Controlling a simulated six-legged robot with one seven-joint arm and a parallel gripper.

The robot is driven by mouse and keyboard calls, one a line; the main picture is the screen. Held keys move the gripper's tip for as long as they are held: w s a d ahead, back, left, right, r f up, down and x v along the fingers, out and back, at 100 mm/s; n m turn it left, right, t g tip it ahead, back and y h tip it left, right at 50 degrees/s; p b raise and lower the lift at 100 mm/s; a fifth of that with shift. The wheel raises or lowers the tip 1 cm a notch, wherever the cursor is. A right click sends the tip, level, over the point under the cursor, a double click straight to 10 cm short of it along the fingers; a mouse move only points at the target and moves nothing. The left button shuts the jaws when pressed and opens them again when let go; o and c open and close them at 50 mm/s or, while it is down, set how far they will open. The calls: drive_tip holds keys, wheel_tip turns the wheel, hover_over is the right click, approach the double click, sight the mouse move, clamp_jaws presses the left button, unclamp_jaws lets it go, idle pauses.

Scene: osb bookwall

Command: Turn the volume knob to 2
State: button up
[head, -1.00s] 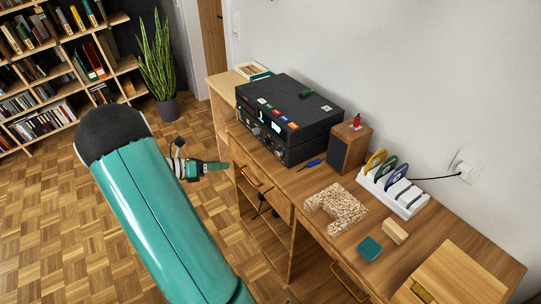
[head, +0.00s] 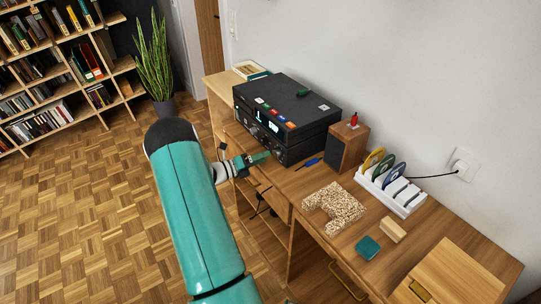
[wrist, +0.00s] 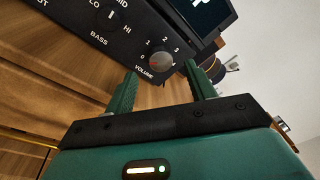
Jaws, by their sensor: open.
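The volume knob (wrist: 161,60) is a small round grey knob on the black front panel, above the word VOLUME and inside an arc of numerals. It shows in the wrist view, tilted with the panel. Its pointer direction is too small to tell. My gripper (wrist: 160,70) is open, with one green finger on each side of the knob in the picture. I cannot tell whether they touch it. In the head view, my gripper (head: 262,157) is at the front of the black audio unit (head: 285,108). The knob cannot be made out there.
A wooden speaker (head: 346,146), a blue screwdriver (head: 308,163), and a white rack (head: 392,192) of discs stand right of the unit. A speckled piece (head: 334,207), a teal block (head: 368,248) and a wooden block (head: 393,229) lie on the desk.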

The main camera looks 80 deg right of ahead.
sight(274, 154)
drive_tip(key=shift+x, duration=2.15)
drive_tip(key=c, duration=1)
